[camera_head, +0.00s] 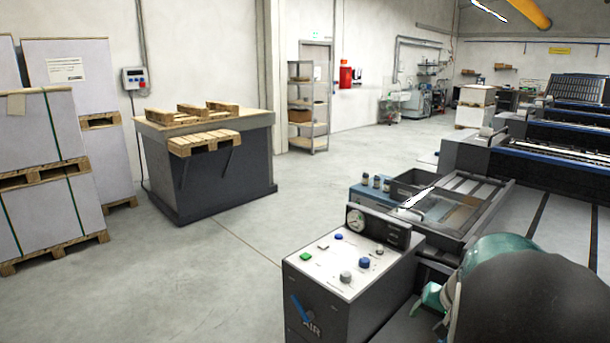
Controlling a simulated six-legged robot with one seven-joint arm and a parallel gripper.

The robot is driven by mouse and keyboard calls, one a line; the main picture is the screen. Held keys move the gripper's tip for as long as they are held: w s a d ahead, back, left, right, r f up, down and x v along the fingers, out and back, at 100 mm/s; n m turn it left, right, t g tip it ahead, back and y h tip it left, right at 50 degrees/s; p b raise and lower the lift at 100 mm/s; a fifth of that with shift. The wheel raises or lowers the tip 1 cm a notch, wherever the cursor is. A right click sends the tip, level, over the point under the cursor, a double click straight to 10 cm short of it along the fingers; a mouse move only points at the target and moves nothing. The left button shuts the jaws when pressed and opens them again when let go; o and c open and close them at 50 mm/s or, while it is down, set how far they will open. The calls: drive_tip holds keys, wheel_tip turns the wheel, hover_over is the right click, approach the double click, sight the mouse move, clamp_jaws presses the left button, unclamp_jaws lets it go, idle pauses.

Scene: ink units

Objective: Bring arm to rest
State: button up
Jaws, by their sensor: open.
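My arm shows at the bottom right as a large dark rounded part with teal parts behind it. Small teal fingers stick out on its left side, and I take them for my gripper (437,309). The fingers are apart, with nothing seen between them. The dark part hides most of the gripper. The gripper is just right of a control box (352,270) with a light top, a gauge, a green button and blue knobs. I cannot tell whether they touch.
A framed tray unit (487,229) stands behind the control box, with long dark machines (540,165) at right. A dark-sided table (208,175) bears small wooden pallets. Wrapped stacks (42,132) stand on pallets at left. The grey floor (215,275) is clear at centre left.

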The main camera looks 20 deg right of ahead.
drive_tip(key=s+a+r+n+y, duration=0.15)
drive_tip(key=a+r, duration=0.25)
drive_tip(key=a, duration=0.5)
drive_tip(key=s+a+r+n, duration=0.15)
drive_tip(key=a+r, duration=0.25)
drive_tip(key=a, duration=0.4)
drive_tip(key=s+a+r+n, duration=0.1)
drive_tip(key=s+a+n, duration=0.1)
drive_tip(key=s+a, duration=0.3)
drive_tip(key=s+a+r+n+h, duration=0.1)
drive_tip(key=s+a+r+n, duration=0.1)
drive_tip(key=s+a, duration=0.3)
drive_tip(key=a+n, duration=0.1)
drive_tip(key=a, duration=0.2)
drive_tip(key=shift+s+a+r, duration=0.25)
drive_tip(key=shift+s+a, duration=0.15)
drive_tip(key=c, duration=0.6)
drive_tip(key=shift+o, duration=0.2)
drive_tip(key=shift+d, duration=0.1)
drive_tip(key=shift+d, duration=0.1)
